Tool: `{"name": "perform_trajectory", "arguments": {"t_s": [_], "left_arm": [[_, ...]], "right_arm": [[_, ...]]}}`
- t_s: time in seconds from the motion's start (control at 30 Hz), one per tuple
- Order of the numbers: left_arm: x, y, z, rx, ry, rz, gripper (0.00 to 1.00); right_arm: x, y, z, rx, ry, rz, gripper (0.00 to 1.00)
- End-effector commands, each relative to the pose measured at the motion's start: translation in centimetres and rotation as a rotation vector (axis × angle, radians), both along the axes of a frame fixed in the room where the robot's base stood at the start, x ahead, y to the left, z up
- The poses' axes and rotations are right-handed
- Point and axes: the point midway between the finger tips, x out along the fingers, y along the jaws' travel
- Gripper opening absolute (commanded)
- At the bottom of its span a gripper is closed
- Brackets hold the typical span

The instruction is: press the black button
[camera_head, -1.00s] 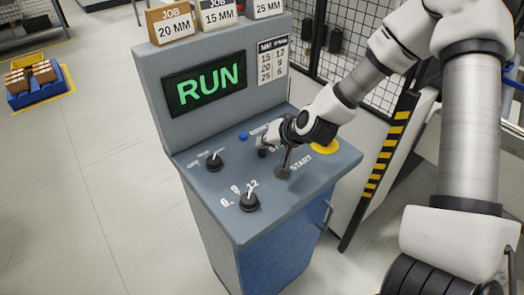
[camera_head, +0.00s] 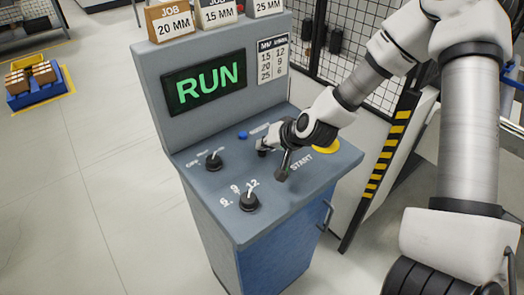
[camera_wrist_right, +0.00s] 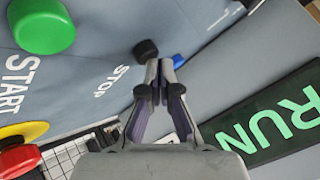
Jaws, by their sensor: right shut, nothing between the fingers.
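The black button (camera_wrist_right: 146,50) is a short round cap beside the STOP label in the right wrist view, just beyond my right fingertips (camera_wrist_right: 162,66). I cannot tell whether they touch it. In the head view my right gripper (camera_head: 267,143) is low over the sloped panel, and its fingers hide most of the STOP area. The right jaws are shut and empty. The green START button (camera_wrist_right: 43,25) is to the left in the wrist view. My left gripper is not in view.
The grey console (camera_head: 200,225) has a screen reading RUN (camera_head: 205,84), two black knobs (camera_head: 214,161) (camera_head: 249,201) and a blue button (camera_head: 243,135). A red button on a yellow base (camera_wrist_right: 20,148) is in the wrist view. Job boxes (camera_head: 177,24) stand on top.

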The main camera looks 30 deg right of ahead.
Motion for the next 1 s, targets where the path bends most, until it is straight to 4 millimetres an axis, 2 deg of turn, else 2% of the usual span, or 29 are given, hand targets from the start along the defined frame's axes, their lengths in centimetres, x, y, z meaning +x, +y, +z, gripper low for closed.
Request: {"name": "perform_trajectory", "arguments": {"t_s": [0.7, 1.0], "left_arm": [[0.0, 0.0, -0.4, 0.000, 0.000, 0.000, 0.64], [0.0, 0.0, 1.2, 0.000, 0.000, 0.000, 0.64]], "right_arm": [[0.0, 0.0, -0.6, 0.000, 0.001, 0.001, 0.00], [0.0, 0.0, 1.1, 0.000, 0.000, 0.000, 0.00]]}}
